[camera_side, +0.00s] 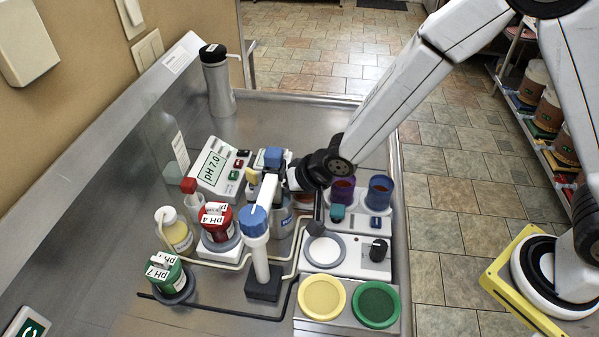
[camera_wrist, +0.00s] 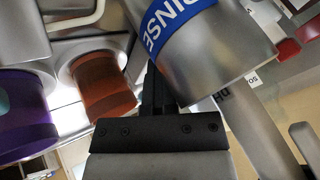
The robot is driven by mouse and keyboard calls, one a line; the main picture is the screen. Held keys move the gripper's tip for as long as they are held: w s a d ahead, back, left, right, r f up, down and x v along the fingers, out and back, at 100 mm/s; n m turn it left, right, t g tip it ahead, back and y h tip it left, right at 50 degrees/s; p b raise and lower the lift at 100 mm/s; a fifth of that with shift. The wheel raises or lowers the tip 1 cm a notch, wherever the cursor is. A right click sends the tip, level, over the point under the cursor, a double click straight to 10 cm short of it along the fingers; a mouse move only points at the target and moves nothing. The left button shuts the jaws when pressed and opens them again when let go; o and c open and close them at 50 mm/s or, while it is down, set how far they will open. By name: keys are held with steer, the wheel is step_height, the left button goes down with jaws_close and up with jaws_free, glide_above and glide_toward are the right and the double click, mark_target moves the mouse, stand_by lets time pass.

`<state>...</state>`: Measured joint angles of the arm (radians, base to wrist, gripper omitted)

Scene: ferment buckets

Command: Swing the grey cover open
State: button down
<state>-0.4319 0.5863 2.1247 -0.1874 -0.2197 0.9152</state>
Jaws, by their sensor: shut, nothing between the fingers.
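My gripper (camera_wrist: 156,92) shows in the wrist view as a dark bar with its fingers together and nothing between them. It points between a steel beaker with a blue RINSE label (camera_wrist: 178,22) and an orange cup (camera_wrist: 103,85); contact cannot be told. In the side view my black wrist hangs over the middle of the bench and the fingertips are not clear. I cannot pick out the grey cover for certain. A white disc with a grey rim (camera_side: 324,251) lies flat on a white unit below my wrist. It has a black knob (camera_side: 378,250) beside it.
An electrode stand with a blue-capped probe (camera_side: 256,221) stands close left of my wrist. Purple (camera_side: 343,190) and blue (camera_side: 380,191) cups stand right. Yellow (camera_side: 321,297) and green (camera_side: 375,304) round lids lie in front. Bottles and a pH meter (camera_side: 217,167) crowd the left.

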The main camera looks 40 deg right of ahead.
steer(key=shift+s+a, duration=0.4)
steer(key=shift+f, duration=0.1)
steer(key=shift+s, duration=0.1)
steer(key=v, duration=0.8)
steer(key=shift+w+d, duration=0.35)
steer(key=shift+w, duration=0.05)
